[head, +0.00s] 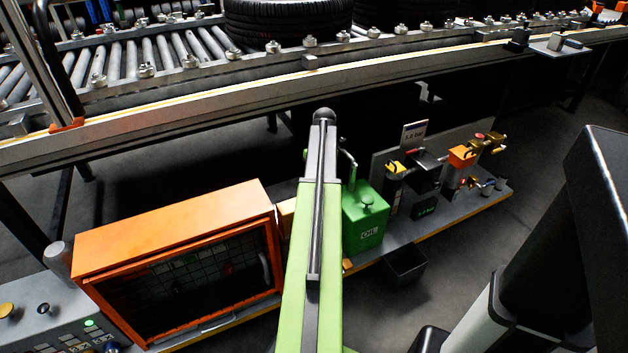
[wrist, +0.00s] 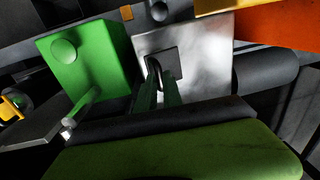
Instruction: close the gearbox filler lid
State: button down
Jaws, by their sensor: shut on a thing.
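The gearbox shows in the wrist view as a pale grey metal box (wrist: 208,62). A dark square patch (wrist: 171,60) on its face looks like the filler opening or its lid; I cannot tell which. My gripper (wrist: 157,82) is at this patch, its narrow green fingers shut on a small dark, rounded piece that appears to be part of the filler lid. The fingers cover much of it, so the lid's angle and hinge are unclear. In the head view my light-green arm hides the gripper and the lid.
A green oil can (head: 366,222), also in the wrist view (wrist: 88,62), stands right beside the gearbox. An orange cabinet (head: 175,235) stands on the left. Valves and an orange unit (head: 462,156) sit to the right. The roller conveyor (head: 150,55) with tyres (head: 288,20) runs behind.

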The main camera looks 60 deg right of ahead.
jog(key=shift+s+d+f, duration=0.2)
jog(key=shift+d, duration=0.05)
jog(key=c, duration=2.2)
grip_release()
jog(key=shift+s+r, duration=0.1)
jog(key=c, duration=1.8)
grip_release()
jog(key=shift+o, duration=0.2)
notch_tip(320, 180, up, 17)
jog(key=d+p, duration=0.1)
jog(key=p, duration=1.6)
jog(key=shift+s+d+r, duration=0.2)
jog(key=shift+s, duration=0.25)
jog(key=shift+w+f, duration=0.1)
